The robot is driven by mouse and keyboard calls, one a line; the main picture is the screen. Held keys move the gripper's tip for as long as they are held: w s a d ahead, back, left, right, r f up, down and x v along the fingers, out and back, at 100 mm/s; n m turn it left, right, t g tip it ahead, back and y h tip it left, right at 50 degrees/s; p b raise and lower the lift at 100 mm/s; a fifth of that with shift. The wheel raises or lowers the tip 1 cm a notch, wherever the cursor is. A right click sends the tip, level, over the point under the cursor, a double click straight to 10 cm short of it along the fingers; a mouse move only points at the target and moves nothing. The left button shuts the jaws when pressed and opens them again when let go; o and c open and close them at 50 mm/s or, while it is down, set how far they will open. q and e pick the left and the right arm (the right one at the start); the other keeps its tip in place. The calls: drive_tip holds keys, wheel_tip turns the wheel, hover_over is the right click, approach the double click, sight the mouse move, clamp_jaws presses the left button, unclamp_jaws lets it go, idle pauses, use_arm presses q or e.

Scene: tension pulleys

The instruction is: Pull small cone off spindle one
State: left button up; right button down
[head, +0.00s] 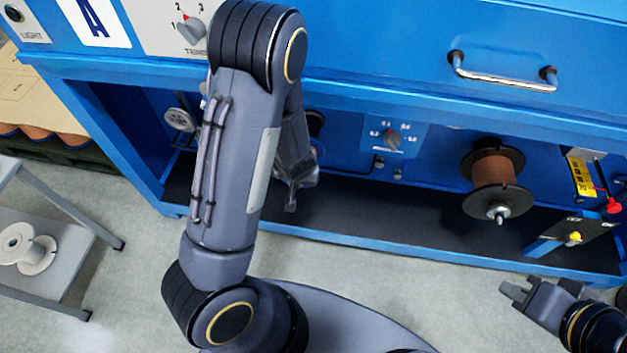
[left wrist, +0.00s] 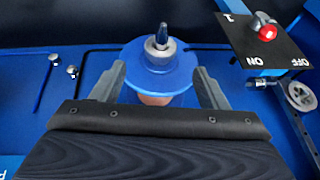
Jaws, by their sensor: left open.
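In the left wrist view, a small silver cone (left wrist: 158,47) sits on a dark-tipped spindle (left wrist: 162,32) in front of a blue spool flange (left wrist: 150,72). A panel marked 1 (left wrist: 265,45) stands to the right of it. My left gripper (left wrist: 160,85) is open, its fingers on either side of the flange's lower part; the cone lies beyond the fingertips, not between them. In the head view my left arm hides most of this spool, and the left gripper (head: 293,190) shows only partly. My right gripper (head: 512,292) is at the lower right, clear of the machine; its jaw gap is unclear.
Another spool (head: 495,170) of brown wire with black flanges hangs on a spindle to the right. A panel with a yellow knob (head: 575,238) is beside it. The blue cabinet has a front ledge (head: 420,255). A shelf with a white spool (head: 35,250) stands at the left.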

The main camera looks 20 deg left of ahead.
use_arm(q)
drive_tip(key=b+x, duration=0.4)
drive_tip(key=x, duration=0.4)
drive_tip(key=shift+s, duration=0.1)
drive_tip(key=c, duration=1.1)
